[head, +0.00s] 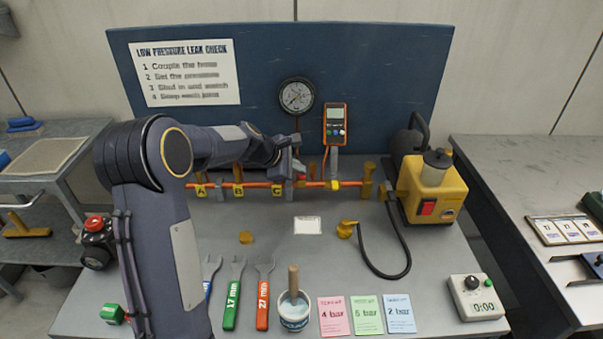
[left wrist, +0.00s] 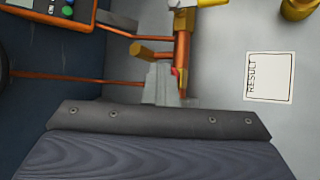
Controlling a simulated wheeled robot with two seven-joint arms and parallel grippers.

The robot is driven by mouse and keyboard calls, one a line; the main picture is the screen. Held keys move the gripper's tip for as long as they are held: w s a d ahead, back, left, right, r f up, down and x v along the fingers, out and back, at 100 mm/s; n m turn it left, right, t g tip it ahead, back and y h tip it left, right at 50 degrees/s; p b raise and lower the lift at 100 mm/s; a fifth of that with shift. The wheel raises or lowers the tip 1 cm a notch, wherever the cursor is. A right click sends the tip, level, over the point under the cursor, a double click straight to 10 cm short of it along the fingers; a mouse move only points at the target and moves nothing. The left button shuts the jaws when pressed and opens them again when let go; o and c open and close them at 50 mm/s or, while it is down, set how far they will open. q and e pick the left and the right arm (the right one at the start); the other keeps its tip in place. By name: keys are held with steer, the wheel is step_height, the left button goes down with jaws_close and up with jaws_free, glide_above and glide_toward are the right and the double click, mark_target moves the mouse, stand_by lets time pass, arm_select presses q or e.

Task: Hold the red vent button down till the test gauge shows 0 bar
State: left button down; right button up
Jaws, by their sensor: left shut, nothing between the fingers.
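The round test gauge (head: 296,95) hangs on the blue back panel in the head view; its reading is too small to tell. My left gripper (head: 297,165) is shut and empty, low over the orange pipe run (head: 260,186) near the C tag. In the left wrist view its grey fingers (left wrist: 166,86) reach the pipe run. A small red piece (left wrist: 177,72), which looks like the vent button, shows right beside the fingertips, partly hidden by them. I cannot tell whether they touch or press it. My right gripper is not in view.
An orange handheld meter (head: 335,124) is mounted right of the gauge. A yellow pump (head: 428,180) with a red switch stands at the right, its black hose curling over the bench. Wrenches, a tub (head: 293,312), coloured cards and a timer (head: 476,297) line the front.

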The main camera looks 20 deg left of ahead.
mark_target(298, 177)
arm_select(q)
steer(key=shift+r+p, duration=0.45)
steer(key=shift+r, duration=0.25)
steer(key=shift+r, duration=0.1)
step_height(298, 177, up, 5)
steer(key=p, duration=0.4)
steer(key=shift+p, duration=0.4)
stand_by(1.2)
